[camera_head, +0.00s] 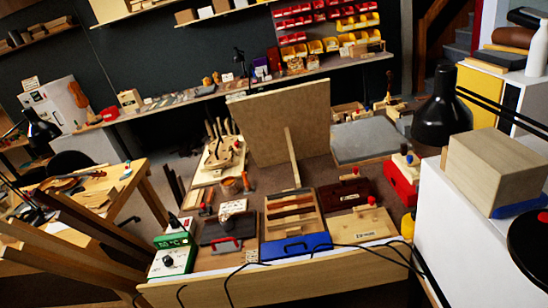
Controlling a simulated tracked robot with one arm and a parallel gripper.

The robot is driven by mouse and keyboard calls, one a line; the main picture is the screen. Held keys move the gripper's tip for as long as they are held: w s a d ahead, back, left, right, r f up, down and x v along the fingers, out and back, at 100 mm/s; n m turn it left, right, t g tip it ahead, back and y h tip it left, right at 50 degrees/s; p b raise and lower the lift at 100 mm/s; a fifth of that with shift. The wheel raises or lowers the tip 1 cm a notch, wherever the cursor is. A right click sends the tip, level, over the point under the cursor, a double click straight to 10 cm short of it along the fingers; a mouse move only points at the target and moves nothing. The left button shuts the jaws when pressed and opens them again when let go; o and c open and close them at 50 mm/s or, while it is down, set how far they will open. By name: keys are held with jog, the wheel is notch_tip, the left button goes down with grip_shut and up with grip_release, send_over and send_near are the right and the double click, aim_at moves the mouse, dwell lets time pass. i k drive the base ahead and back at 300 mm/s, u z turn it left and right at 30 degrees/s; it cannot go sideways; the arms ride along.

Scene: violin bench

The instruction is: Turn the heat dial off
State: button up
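A heat control box (184,246) with a green front and a small display stands at the front left corner of the middle workbench. The display seems to read about 50 °C. The heat dial (169,262) is a small dark knob on the white panel below the display. Its pointer is too small to read. A black cable runs from the box area along the bench front. My gripper is not in view, so I cannot see whether it is open or shut.
Next to the box lie a dark tray with a red handle (224,245) and a blue-fronted wooden case (296,246). Black cables hang over the bench's front edge (290,280). Wooden bars (75,235) stand left of the box. A white cabinet (460,235) with a wooden block (497,172) is at right.

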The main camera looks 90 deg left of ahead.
aim_at(167, 260)
jog(key=z, duration=0.15)
jog(key=i, duration=0.1)
jog(key=u, duration=3.2)
jog(key=k, duration=0.9)
jog(key=u, duration=0.2)
jog(key=i, duration=0.9)
jog(key=z, duration=0.1)
